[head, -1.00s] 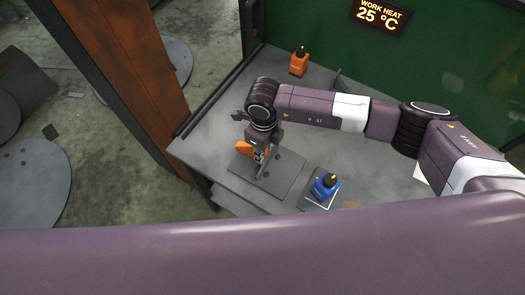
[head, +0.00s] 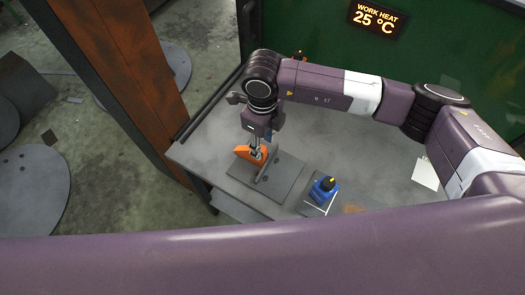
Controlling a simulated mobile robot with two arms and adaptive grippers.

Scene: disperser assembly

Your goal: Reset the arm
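My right arm reaches in from the right, and its gripper (head: 257,143) points down above a dark grey plate. The fingertips are small and close to an orange part (head: 248,155) on the plate (head: 285,178). I cannot tell whether they touch it or how far apart they are. A thin grey upright piece (head: 268,166) stands beside the orange part. My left gripper is not in view.
A blue block with a dark top (head: 323,190) sits on a small plate to the right. A green wall with a heat display (head: 377,18) bounds the back. The left tabletop (head: 205,150) is clear.

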